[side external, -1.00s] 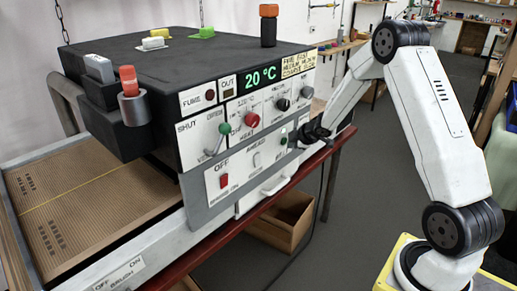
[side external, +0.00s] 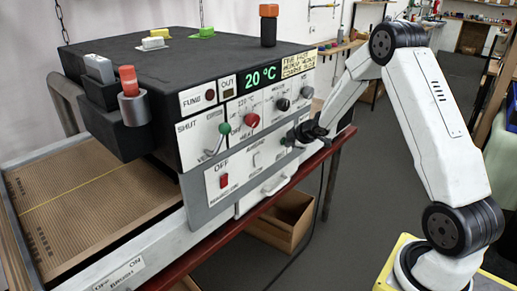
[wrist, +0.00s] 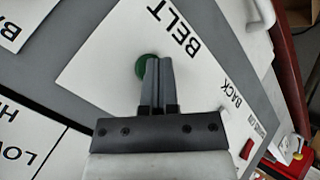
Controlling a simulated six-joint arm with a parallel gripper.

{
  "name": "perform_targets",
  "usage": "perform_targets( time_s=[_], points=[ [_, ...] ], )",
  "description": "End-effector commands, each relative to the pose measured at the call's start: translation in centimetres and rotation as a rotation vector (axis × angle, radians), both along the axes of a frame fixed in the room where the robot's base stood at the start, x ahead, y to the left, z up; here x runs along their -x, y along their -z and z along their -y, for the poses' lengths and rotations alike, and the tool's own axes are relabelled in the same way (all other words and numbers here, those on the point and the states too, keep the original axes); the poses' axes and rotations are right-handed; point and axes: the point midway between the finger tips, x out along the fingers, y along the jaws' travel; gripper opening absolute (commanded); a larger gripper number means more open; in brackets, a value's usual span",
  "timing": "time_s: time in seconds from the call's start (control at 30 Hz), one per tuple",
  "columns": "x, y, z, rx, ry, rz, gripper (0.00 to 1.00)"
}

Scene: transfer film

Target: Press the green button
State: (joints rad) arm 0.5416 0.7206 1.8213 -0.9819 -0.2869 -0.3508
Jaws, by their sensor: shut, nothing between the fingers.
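The green button (wrist: 142,67) shows in the wrist view as a dark green disc on the white panel marked BELT, partly covered by my fingers. My gripper (wrist: 158,64) is shut and empty, its tips overlapping the right part of the button. I cannot tell whether the tips touch the button.
On the same front panel are a green-tipped lever (side external: 225,128), a red knob (side external: 251,120), a black knob (side external: 282,104) and a red switch (side external: 223,181). A drawer handle (side external: 275,185) sits below. A cardboard box (side external: 284,220) stands under the red table edge.

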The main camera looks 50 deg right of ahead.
Motion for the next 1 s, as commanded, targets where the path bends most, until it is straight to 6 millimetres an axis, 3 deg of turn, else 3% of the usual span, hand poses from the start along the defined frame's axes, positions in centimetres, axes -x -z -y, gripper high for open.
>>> perform_targets(
  time_s=[1.0],
  points=[
    [1.2,-0.1,0.0,0.000,0.000,0.000,0.00]
  ],
)
